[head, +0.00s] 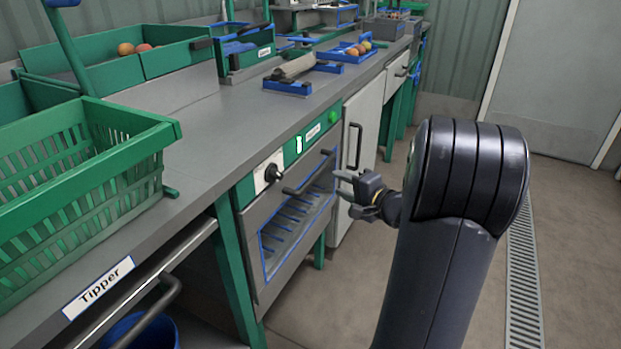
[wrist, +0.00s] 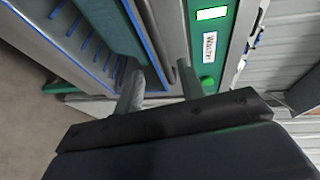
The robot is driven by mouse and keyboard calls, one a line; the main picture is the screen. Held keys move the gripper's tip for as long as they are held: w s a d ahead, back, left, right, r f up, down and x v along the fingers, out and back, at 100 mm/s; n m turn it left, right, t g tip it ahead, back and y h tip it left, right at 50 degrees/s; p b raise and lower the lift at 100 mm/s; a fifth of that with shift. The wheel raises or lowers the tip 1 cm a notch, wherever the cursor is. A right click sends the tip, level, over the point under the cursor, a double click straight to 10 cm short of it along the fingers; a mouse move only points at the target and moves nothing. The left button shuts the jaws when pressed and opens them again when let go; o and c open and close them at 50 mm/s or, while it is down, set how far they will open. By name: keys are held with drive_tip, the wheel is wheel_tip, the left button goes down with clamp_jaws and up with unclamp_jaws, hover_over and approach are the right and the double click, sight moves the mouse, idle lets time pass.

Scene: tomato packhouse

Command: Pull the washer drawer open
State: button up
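The washer (head: 290,215) is a grey front with a blue-edged window showing a rack, under a green panel with a "Washer" label (wrist: 210,47). Its drawer looks shut. A dark bar handle (head: 310,172) runs across its top; in the wrist view the bar (wrist: 156,40) points down between my fingers. My gripper (head: 343,185) is in front of the washer's right end, close to the handle. In the wrist view my gripper (wrist: 160,85) is open, with one finger on each side of the bar's line. I cannot tell whether the fingers touch it.
A dial (head: 270,172) and a green button (head: 334,115) sit on the panel. A pale cabinet door (head: 362,150) with an upright handle stands to the right. A green crate (head: 80,180) is on the counter at left. The floor in front has a drain grate (head: 523,270).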

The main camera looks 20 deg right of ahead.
sight(320, 175)
drive_tip(key=b+x, duration=0.1)
drive_tip(key=x, duration=0.8)
drive_tip(key=shift+w+a, duration=0.2)
drive_tip(key=shift+w, duration=0.15)
clamp_jaws()
